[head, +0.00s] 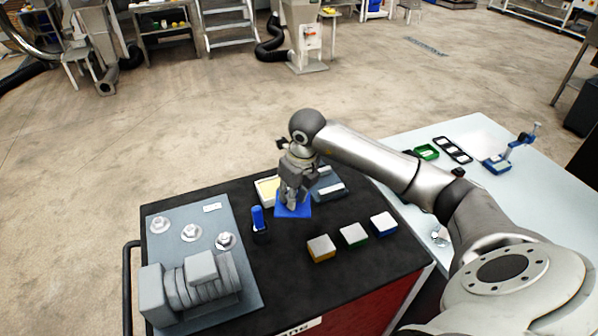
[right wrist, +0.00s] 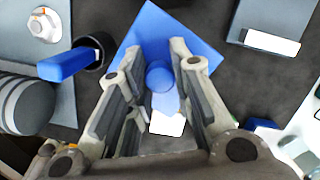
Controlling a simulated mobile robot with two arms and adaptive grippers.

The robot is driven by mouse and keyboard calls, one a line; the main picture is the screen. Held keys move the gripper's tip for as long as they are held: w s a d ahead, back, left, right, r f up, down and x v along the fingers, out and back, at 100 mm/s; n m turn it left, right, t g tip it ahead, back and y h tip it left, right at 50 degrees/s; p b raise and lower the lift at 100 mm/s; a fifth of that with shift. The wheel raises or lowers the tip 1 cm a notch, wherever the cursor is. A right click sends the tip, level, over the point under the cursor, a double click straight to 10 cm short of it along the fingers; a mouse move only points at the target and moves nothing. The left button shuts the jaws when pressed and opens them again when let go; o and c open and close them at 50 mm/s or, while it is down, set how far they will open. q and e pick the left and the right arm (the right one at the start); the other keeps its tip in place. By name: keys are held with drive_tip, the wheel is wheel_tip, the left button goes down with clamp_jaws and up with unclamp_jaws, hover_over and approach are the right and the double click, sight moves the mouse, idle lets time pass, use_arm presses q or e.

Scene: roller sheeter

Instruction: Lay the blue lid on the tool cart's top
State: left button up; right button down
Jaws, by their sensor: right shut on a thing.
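The blue lid (head: 294,211) is a flat square plate with an upright round knob. My right gripper (head: 291,202) is shut on its knob. In the right wrist view the fingers (right wrist: 165,105) stand on either side of the knob, and the lid's plate (right wrist: 200,45) shows beyond them. The lid is over the black top of the tool cart (head: 285,262), near its far edge. I cannot tell whether it touches the top. My left gripper is not in view.
An open tray with pale contents (head: 264,190) and a grey block (head: 328,186) are close to the lid. A blue-handled tool (head: 258,218) stands left. A grey plate (head: 178,243) bears rollers and bolts.

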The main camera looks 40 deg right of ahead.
sight(290, 223)
drive_tip(key=shift+a+f, duration=0.2)
drive_tip(key=shift+f, duration=0.05)
drive_tip(key=shift+a+f+b, duration=0.2)
drive_tip(key=shift+f+b, duration=0.3)
drive_tip(key=shift+f, duration=0.35)
wheel_tip(290, 223, down, 4)
drive_tip(key=shift+d+r+b, duration=0.1)
drive_tip(key=shift+b, duration=1.05)
drive_tip(key=shift+f, duration=0.5)
drive_tip(key=shift+b, duration=0.3)
drive_tip(key=shift+f+b, duration=0.55)
drive_tip(key=shift+f, duration=0.15)
drive_tip(key=c, duration=1.2)
unclamp_jaws()
